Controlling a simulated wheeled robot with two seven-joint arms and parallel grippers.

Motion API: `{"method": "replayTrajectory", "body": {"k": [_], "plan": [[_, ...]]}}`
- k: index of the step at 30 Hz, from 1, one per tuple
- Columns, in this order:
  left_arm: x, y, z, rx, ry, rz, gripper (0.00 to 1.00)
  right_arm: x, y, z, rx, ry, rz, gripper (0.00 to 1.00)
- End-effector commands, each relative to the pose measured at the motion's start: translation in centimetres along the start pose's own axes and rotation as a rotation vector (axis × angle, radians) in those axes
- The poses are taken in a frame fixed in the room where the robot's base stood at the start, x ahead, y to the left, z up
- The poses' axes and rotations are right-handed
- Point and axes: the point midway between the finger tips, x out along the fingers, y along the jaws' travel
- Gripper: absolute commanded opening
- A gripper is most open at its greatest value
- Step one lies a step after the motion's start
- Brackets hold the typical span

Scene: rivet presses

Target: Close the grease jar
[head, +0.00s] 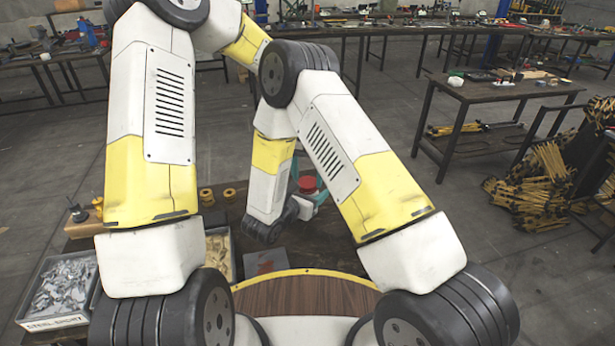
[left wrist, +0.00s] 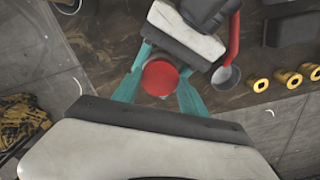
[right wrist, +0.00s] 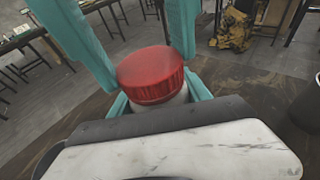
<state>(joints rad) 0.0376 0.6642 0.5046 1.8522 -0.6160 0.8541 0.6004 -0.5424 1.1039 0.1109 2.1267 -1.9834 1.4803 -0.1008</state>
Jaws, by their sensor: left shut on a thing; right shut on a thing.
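The grease jar (right wrist: 172,100) is a pale jar with a ribbed red lid (right wrist: 150,72) over its top, seen in the right wrist view. My right gripper (right wrist: 158,98) is shut on the jar, its teal fingers low at the jar's sides. My left gripper (left wrist: 162,76) is shut on the red lid, with a teal finger on each side of it in the left wrist view. The lid also shows small between my arms in the head view (head: 307,184). The jar's lower part and the lid's thread are hidden, so how tightly the lid sits cannot be told.
Several brass rings (left wrist: 288,78) lie on the dark worktable, near a red bar with a grey cup (left wrist: 230,62). A bin of steel rivets (head: 62,285) and a second bin (head: 219,232) stand at the near left. Another bench (head: 500,92) stands at the back right.

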Motion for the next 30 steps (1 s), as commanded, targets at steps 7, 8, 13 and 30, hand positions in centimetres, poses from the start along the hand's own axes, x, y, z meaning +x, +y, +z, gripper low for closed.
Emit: {"method": "replayTrajectory", "body": {"k": [7,8,13,30], "plan": [[0.03,-0.01,0.00,0.574,0.000,0.000,0.01,0.00,0.00,0.01,0.000,0.000,0.000,0.00],[0.03,-0.01,0.00,0.645,0.000,0.001,0.01,0.00,-0.01,0.01,0.000,0.000,0.000,0.00],[0.06,-0.03,-0.02,1.001,0.001,0.000,0.01,0.00,-0.01,0.01,0.000,0.000,0.000,0.00],[0.07,-0.04,-0.03,1.216,0.000,-0.001,0.62,0.00,-0.03,0.00,0.000,0.000,-0.001,0.00]]}}
